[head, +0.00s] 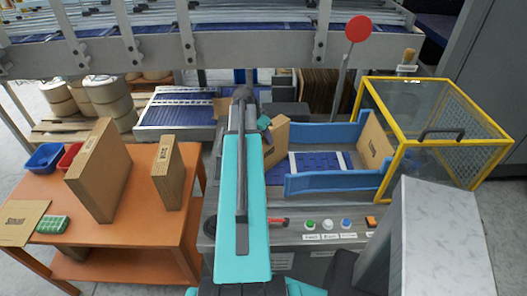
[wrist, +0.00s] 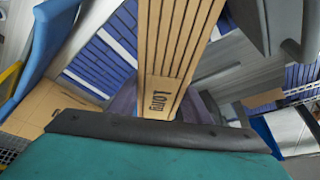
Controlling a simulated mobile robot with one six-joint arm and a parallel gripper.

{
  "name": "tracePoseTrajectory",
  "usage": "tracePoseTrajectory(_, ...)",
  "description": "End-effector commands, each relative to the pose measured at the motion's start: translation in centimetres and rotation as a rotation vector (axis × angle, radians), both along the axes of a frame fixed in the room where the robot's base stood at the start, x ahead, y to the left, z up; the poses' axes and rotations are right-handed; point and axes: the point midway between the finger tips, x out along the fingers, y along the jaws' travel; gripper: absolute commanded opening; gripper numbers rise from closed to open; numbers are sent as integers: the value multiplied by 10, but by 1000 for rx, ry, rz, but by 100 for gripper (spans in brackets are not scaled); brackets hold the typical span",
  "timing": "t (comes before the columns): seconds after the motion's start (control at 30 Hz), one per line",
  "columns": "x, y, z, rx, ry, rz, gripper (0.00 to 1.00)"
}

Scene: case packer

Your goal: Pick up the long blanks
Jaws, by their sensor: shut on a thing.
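The long blanks (wrist: 165,65) are a brown cardboard stack with several layered edges and the printed word "Long" in the wrist view. My gripper (head: 265,124) is shut on them, its dark pad crossing their near end in the wrist view. In the head view the held stack (head: 277,143) shows beside the gripper, above the left part of the machine bed. My arm hides part of it, and I cannot tell whether it touches the machine.
A large cardboard stack (head: 103,172) and a smaller one (head: 168,177) stand on the orange table (head: 140,222). Blue guide rails (head: 330,182) flank the bed. Another cardboard piece (head: 375,143) stands by the yellow-framed guard (head: 435,82). A red disc (head: 358,29) rises behind.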

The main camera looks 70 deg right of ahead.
Motion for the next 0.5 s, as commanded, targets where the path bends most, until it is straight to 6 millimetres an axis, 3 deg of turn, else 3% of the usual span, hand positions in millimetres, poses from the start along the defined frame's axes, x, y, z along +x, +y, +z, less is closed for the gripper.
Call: tracePoseTrajectory(0.5, -1, -1, 6, -1, 0, -2, 0)
